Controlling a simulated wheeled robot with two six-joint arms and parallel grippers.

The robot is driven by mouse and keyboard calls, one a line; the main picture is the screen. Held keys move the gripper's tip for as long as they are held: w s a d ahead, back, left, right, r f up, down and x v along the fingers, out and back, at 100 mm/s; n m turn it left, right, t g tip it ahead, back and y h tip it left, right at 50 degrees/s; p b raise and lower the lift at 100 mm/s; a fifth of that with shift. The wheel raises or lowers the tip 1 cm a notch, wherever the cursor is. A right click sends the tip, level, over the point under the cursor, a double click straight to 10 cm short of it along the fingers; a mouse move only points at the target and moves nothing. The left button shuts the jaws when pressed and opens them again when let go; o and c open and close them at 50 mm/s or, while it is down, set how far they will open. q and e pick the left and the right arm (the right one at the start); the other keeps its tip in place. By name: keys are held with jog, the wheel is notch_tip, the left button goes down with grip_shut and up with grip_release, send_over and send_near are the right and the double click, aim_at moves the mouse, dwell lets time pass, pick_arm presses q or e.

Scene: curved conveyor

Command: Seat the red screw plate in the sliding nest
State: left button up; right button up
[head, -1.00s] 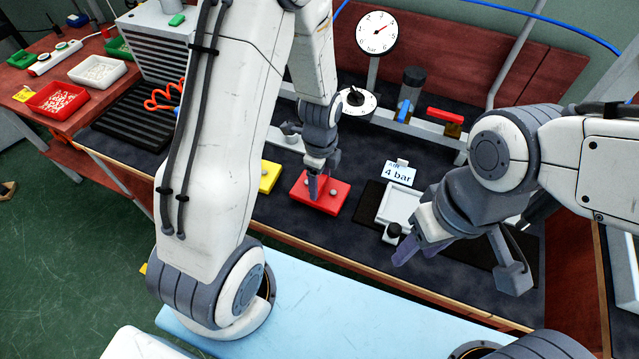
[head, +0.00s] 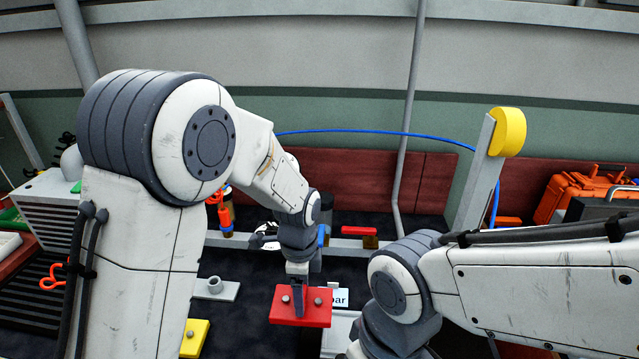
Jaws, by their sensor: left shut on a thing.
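The red screw plate (head: 317,309) is a flat red block with screw heads on top. My left gripper (head: 298,304) points down and is shut on it near the middle. The plate appears raised and covers part of the "bar" label (head: 341,298). The white sliding nest (head: 338,335) shows only in part, just right of and below the plate in the picture; the plate and my right arm hide the rest. My right gripper is out of view below the picture's edge, with only its arm showing at the right.
A yellow plate (head: 195,338) lies at the lower left. A grey block with a ring (head: 214,288) stands behind it. A rail with a red bar (head: 358,231) runs along the back. A post with a yellow head (head: 509,131) and an orange case (head: 578,192) stand at the right.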

aim_at(273, 303)
pick_arm(q)
jog(key=a+f+n, duration=0.1)
jog(key=a+n, duration=0.1)
jog(key=n, duration=0.1)
jog(key=a+f+n+p, duration=0.1)
jog(key=a+f+n, duration=0.1)
jog(key=n, duration=0.1)
jog(key=a+f+n, duration=0.1)
jog(key=a+n, duration=0.1)
jog(key=shift+s+a+f+n, duration=0.1)
jog(key=shift+s+f+n, duration=0.1)
jog(key=shift+s+n, duration=0.15)
jog(key=a+f+n, duration=0.1)
jog(key=n, duration=0.1)
jog(key=s+a+f+n+p, duration=0.1)
jog(key=a+n, duration=0.1)
jog(key=n, duration=0.1)
jog(key=s+a+f+n, duration=0.1)
jog(key=a+n, duration=0.1)
jog(key=n, duration=0.1)
jog(key=shift+f, duration=0.3)
jog(key=shift+s+a+f+n+p, duration=0.2)
jog(key=shift+a+f+n+p, duration=0.15)
jog(key=shift+n, duration=0.5)
